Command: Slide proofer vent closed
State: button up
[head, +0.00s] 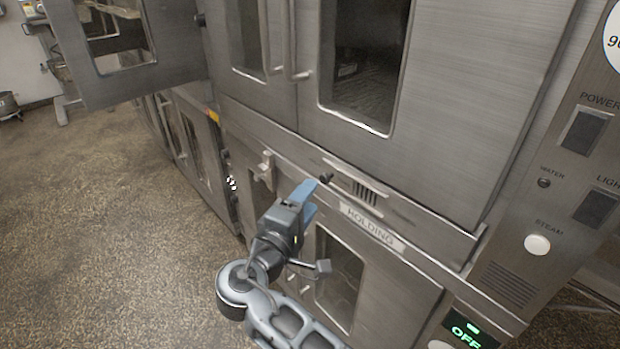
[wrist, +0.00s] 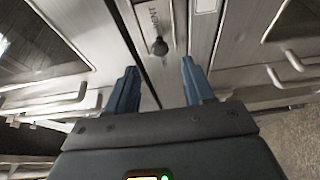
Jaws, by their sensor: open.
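The proofer vent (head: 366,193) is a recessed metal strip with dark slits, set in the rail between the upper and lower doors. Its dark knob (head: 326,177) is at the strip's left end in the head view. The slits beside it are uncovered. In the wrist view the knob (wrist: 158,46) stands out from the rail below a partly seen "VENT" label (wrist: 154,15). My gripper (head: 306,200) is open and empty, its blue fingers pointing at the rail. In the wrist view the knob lies just beyond the gap between the fingertips (wrist: 159,68), apparently untouched.
A metal latch (head: 266,166) juts out left of my gripper. An open oven door (head: 120,50) sticks out at upper left. The floor (head: 100,240) at left is clear.

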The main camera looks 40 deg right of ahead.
aim_at(324, 181)
jog(key=p+x, duration=0.1)
jog(key=x, duration=0.5)
jog(key=shift+w+d, duration=0.1)
jog(key=shift+d, duration=0.25)
jog(key=shift+c, duration=0.2)
grip_shut()
